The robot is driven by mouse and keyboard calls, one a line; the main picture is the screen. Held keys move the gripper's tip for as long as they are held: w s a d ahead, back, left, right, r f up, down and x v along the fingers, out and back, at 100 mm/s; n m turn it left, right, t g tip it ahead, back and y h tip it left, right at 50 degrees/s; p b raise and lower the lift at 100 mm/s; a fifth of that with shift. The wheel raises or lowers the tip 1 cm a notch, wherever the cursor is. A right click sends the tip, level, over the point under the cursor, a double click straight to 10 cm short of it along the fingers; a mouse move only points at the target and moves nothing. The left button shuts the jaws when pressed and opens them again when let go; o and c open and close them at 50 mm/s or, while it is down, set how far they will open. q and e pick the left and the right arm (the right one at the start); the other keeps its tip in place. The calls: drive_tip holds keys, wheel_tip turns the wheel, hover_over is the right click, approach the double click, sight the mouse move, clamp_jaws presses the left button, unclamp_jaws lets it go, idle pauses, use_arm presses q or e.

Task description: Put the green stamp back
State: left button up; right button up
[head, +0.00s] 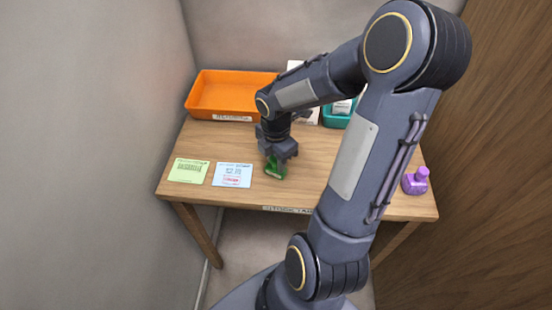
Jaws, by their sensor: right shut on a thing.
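The green stamp (274,170) is at the middle of the wooden table, right of the light blue card. My right gripper (277,158) points down from above and is shut on the green stamp, covering its upper part. I cannot tell whether the stamp touches the tabletop. My left gripper is not in view.
An orange tray (205,112) stands at the back left, and a teal container (334,121) is partly hidden behind my arm. A green card (188,171) and a light blue card (232,175) lie at the front left. A purple stamp (415,183) stands at the right edge of the table (207,142).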

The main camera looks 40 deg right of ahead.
drive_tip(key=shift+f, duration=0.15)
drive_tip(key=o, duration=0.8)
wheel_tip(320, 180, up, 12)
drive_tip(key=p, duration=0.1)
drive_tip(key=s+a+m+t+y, duration=0.1)
drive_tip(key=s+a+m+t, duration=0.1)
drive_tip(key=m, duration=0.4)
drive_tip(key=s+a+r+m+t+y, duration=0.1)
drive_tip(key=s+a+m, duration=0.3)
drive_tip(key=a+m, duration=0.2)
drive_tip(key=s+a+r+m+t+y, duration=0.1)
drive_tip(key=s+a+m+t, duration=0.1)
drive_tip(key=s+a+m, duration=0.2)
drive_tip(key=shift+a+r+m+t+y, duration=0.1)
drive_tip(key=shift+a+m+t+y, duration=0.25)
drive_tip(key=shift+a+m, duration=1)
